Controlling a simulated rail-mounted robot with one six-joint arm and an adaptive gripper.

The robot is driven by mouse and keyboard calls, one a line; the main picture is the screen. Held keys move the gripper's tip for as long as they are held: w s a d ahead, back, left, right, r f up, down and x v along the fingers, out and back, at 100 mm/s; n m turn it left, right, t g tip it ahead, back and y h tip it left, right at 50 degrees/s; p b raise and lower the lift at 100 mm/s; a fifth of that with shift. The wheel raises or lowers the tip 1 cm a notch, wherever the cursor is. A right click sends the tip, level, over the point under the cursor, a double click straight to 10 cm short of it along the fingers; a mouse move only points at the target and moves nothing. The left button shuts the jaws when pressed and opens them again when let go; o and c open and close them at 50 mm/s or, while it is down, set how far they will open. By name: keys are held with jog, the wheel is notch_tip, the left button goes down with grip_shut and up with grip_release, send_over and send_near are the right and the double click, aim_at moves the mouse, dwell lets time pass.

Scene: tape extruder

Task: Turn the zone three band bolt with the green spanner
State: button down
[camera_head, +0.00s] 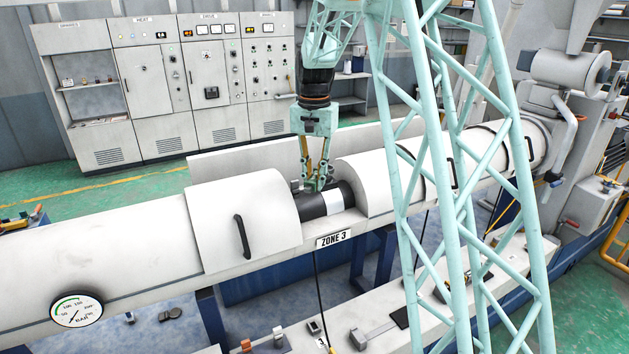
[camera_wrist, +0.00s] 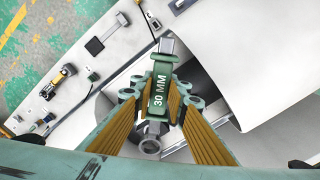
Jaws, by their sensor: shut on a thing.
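My gripper (camera_head: 318,186) points down at the dark bare barrel section (camera_head: 313,205) just above the ZONE 3 label (camera_head: 333,239). In the wrist view its fingers (camera_wrist: 163,95) are shut on the green spanner (camera_wrist: 159,90), marked 30 MM. The spanner's grey shaft end (camera_wrist: 165,45) points to the top of the view. A round grey metal end (camera_wrist: 150,145) shows at the bottom between the fingers. I cannot tell whether it is the spanner's ring or the band bolt. In the head view the spanner and bolt are too small to tell apart.
White barrel covers stand on both sides of the gap, left (camera_head: 238,215) and right (camera_head: 375,185). A shelf with loose tools (camera_head: 385,325) runs below the barrel. My lattice column crosses the right of the head view. Control cabinets (camera_head: 200,80) stand behind.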

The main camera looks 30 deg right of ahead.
jog(key=shift+f+b, duration=0.95)
jog(key=shift+f, duration=0.85)
dwell(0.8)
jog(key=shift+s+d, duration=0.1)
jog(key=shift+s+d+n, duration=0.7)
jog(key=shift+d+n, duration=0.2)
jog(key=shift+n, duration=0.1)
jog(key=shift+d, duration=0.1)
jog(key=shift+s+d+n, duration=0.6)
jog(key=shift+d+n, duration=0.35)
jog(key=shift+n, duration=0.05)
jog(key=shift+d, duration=0.2)
dwell(0.3)
jog(key=shift+s+d+n, duration=0.2)
jog(key=shift+d+n, duration=0.3)
jog(key=shift+s+d+n, duration=0.2)
jog(key=shift+d+n, duration=0.3)
